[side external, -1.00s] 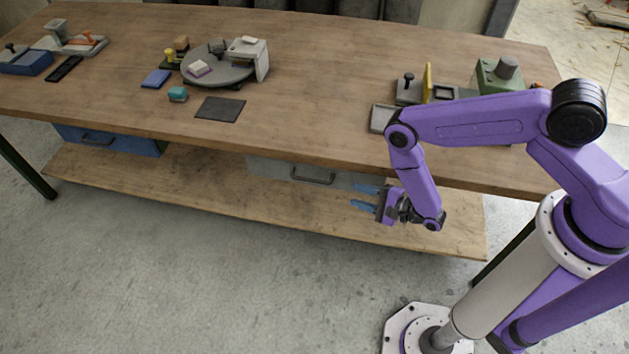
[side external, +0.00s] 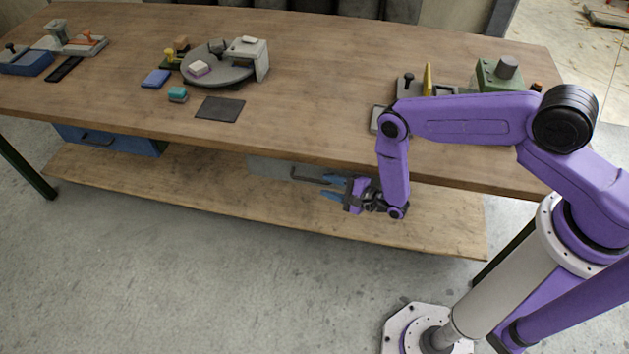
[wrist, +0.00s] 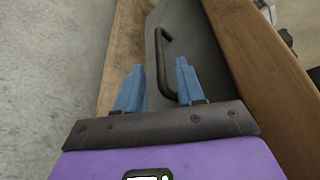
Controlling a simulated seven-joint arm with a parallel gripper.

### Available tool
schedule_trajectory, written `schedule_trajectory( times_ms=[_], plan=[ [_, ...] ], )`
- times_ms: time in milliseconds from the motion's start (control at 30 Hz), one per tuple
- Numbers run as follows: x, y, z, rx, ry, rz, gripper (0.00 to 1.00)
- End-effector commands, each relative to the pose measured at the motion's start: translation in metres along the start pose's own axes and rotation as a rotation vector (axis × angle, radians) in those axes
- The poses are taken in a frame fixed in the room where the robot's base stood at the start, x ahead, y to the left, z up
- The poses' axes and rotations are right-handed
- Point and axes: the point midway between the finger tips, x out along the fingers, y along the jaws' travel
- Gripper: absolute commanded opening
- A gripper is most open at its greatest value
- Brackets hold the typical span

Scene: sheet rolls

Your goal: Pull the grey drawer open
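The grey drawer (side external: 266,168) hangs under the front edge of the bench and looks shut. Its dark bar handle (side external: 308,178) is partly hidden by my gripper in the side view. My gripper (side external: 333,187) has blue fingers and is open, with nothing held. In the wrist view the handle (wrist: 160,62) stands out from the drawer front (wrist: 198,65). The near end of the handle lies between the lines of the two fingertips (wrist: 158,70), closer to the right finger. I cannot tell whether either finger touches it.
The wooden bench top (side external: 300,110) overhangs the drawer. A lower shelf (side external: 230,200) runs beneath it. A blue drawer (side external: 110,140) is at the left. The floor (side external: 200,290) in front is clear.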

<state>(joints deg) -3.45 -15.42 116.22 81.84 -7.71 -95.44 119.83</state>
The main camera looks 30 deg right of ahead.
Motion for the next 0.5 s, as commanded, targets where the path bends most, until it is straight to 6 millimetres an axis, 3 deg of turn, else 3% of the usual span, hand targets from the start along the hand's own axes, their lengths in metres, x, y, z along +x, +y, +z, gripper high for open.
schedule_trajectory(
  times_ms=[200, 500],
  plan=[
    [0.033, 0.001, 0.001, 0.0, -0.002, -0.001, 0.38],
    [0.054, 0.0, 0.0, 0.0, 0.0, 0.0, 0.38]
  ],
)
